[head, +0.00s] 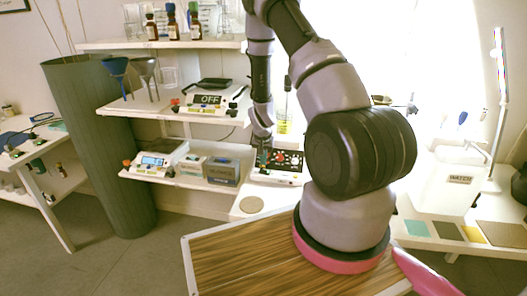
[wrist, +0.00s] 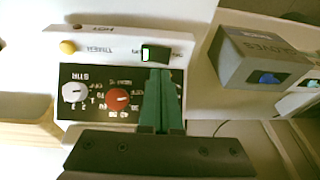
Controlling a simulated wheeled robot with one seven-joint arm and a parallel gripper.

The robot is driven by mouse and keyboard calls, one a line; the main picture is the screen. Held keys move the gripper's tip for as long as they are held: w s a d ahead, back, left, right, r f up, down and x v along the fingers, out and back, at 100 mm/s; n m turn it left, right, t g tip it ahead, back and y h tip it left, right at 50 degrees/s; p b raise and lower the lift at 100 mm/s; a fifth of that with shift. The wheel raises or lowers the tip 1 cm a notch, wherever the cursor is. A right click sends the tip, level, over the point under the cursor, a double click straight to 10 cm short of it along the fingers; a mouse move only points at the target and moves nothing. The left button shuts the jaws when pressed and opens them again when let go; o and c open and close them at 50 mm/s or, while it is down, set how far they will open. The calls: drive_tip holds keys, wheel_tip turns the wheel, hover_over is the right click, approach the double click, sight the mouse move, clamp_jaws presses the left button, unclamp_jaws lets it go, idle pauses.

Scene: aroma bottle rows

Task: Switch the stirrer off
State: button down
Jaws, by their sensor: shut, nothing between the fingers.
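The stirrer (head: 287,160) stands on the bench at the middle in the head view, partly behind my arm. In the wrist view its white and black front (wrist: 100,75) fills the left half, upside down. It has a white knob (wrist: 75,93) by a label that seems to read STIR, and a red knob (wrist: 118,98). A rocker switch (wrist: 150,53) shows a green lit end. My gripper (wrist: 161,72) is shut and empty, its green fingertips right by the switch and covering part of the panel. I cannot tell whether they touch the switch.
A gloves box (wrist: 248,62) sits close beside the stirrer; it also shows in the head view (head: 222,172). A device with an OFF sign (head: 208,99) is on the shelf above. A wooden-topped surface (head: 235,262) is in front.

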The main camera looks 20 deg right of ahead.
sight(262, 171)
drive_tip(key=shift+w+a+f, duration=0.1)
drive_tip(key=shift+a+f, duration=0.1)
drive_tip(key=shift+f, duration=1.15)
drive_tip(key=shift+f, duration=0.1)
drive_tip(key=shift+a+f, duration=0.15)
drive_tip(key=shift+f, duration=0.1)
drive_tip(key=shift+s+d+r, duration=0.15)
drive_tip(key=shift+s+d, duration=0.3)
drive_tip(key=shift+d, duration=0.25)
drive_tip(key=shift+r, duration=0.1)
